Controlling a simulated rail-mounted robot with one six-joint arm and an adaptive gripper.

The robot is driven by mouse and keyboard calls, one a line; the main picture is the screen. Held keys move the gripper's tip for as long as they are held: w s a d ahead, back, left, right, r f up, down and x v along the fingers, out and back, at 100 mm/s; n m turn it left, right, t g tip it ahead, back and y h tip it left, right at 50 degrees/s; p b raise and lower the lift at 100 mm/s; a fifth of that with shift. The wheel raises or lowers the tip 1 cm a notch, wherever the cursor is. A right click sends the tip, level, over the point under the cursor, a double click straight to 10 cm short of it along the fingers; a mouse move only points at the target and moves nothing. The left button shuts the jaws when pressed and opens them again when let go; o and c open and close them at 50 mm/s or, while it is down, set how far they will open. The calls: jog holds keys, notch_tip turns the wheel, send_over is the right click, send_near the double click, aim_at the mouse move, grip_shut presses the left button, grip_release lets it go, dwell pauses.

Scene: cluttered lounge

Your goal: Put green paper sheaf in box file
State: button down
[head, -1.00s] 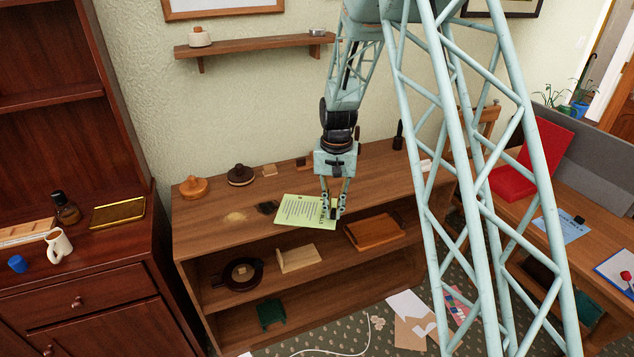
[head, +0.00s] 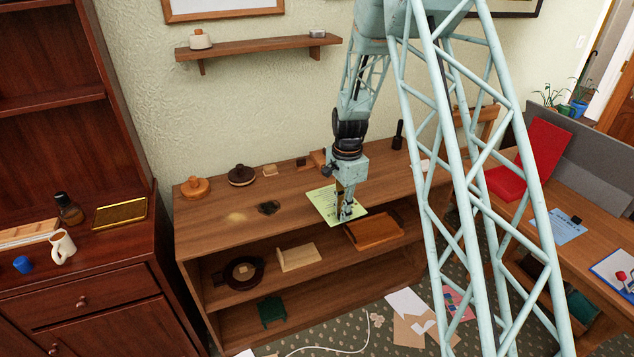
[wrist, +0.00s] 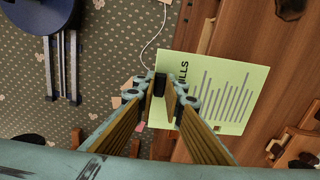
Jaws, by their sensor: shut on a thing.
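The green paper sheaf (head: 326,203) is pale yellow-green with printed lines. It shows large in the wrist view (wrist: 225,100), with the heading "LLS" partly visible. My gripper (head: 346,214) is shut on one edge of it; the fingertips also show in the wrist view (wrist: 167,86). The sheaf is held near the front edge of the low shelf unit's top; I cannot tell if it touches the top. A red open container (head: 540,152) on the desk at right looks like the box file; my column partly hides that area.
The low shelf unit (head: 215,237) bears wooden items along its back. A wooden tray (head: 374,232) lies on the shelf below. Loose papers (head: 412,328) lie on the floor.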

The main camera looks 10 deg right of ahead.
aim_at(319, 194)
jog(key=shift+d+f+m, duration=0.1)
jog(key=shift+d+m, duration=0.05)
jog(key=shift+m, duration=0.25)
jog(key=shift+w, duration=0.15)
jog(key=w+a, duration=0.1)
jog(key=w, duration=0.3)
jog(key=w+a+f, duration=0.1)
jog(key=w+a, duration=0.1)
jog(key=w, duration=0.3)
jog(key=w+a, duration=0.1)
jog(key=w, duration=0.4)
jog(key=shift+w+a+f, duration=0.2)
jog(key=shift+a, duration=0.2)
jog(key=shift+w+a, duration=0.1)
jog(key=shift+w, duration=0.15)
jog(key=shift+f+b, duration=0.4)
jog(key=shift+f, duration=1.4)
jog(key=shift+f, duration=0.1)
